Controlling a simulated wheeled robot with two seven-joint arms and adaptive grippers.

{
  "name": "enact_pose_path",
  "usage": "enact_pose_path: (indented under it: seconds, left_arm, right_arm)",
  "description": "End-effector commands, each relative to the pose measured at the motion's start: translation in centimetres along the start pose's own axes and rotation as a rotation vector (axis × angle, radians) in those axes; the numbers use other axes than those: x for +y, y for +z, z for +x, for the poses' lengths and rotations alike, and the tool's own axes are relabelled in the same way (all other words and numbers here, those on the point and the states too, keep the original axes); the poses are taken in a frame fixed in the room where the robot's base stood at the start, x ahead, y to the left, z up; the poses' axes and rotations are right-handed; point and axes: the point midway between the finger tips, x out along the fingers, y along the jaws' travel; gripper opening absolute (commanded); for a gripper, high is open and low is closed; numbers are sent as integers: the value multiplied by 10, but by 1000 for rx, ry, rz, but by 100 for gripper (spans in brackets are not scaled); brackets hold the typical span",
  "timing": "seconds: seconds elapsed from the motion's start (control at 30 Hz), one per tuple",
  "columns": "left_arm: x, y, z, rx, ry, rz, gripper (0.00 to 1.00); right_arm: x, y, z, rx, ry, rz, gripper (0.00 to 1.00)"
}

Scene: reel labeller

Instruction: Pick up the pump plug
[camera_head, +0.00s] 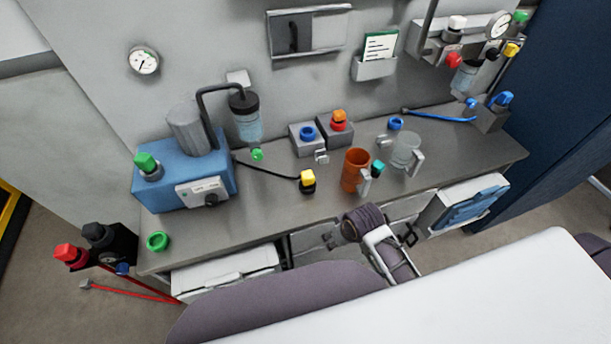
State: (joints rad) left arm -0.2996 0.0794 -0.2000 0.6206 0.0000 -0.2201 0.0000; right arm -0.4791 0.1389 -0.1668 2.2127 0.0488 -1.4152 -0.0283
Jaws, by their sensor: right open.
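The pump plug, a black plug with a yellow top (307,181), sits on the grey bench top near its middle. A black cable runs from it left to the blue pump (222,166). My right gripper (330,240) is open and empty, below and in front of the bench's front edge. It is lower than the plug and clearly apart from it. My arm's dark wrist partly hides it, and its fingers are small and hard to make out. My left gripper is not in view.
An orange mug (356,169) and a clear mug (406,150) stand right of the plug. Grey blocks with blue (307,134) and orange-red (338,120) knobs stand behind it. A green ring (158,242) lies at the left. The bench in front of the plug is clear.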

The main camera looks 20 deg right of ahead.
Motion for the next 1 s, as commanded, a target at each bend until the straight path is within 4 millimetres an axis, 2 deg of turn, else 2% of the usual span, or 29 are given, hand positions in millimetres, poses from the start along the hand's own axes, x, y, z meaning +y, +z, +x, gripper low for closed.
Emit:
enact_pose_path:
  seconds: [0.1, 0.37, 0.77, 1.0]
  left_arm:
    - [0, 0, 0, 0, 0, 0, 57]
    - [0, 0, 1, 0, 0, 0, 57]
    - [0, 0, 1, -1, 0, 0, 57]
    - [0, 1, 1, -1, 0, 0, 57]
  right_arm:
    - [-1, -3, -16, 7, -1, -3, 57]
    - [-2, -7, -42, 17, -1, -8, 57]
    - [-22, -35, -44, 41, -55, -104, 57]
    - [-40, -61, -47, 62, -101, -205, 57]
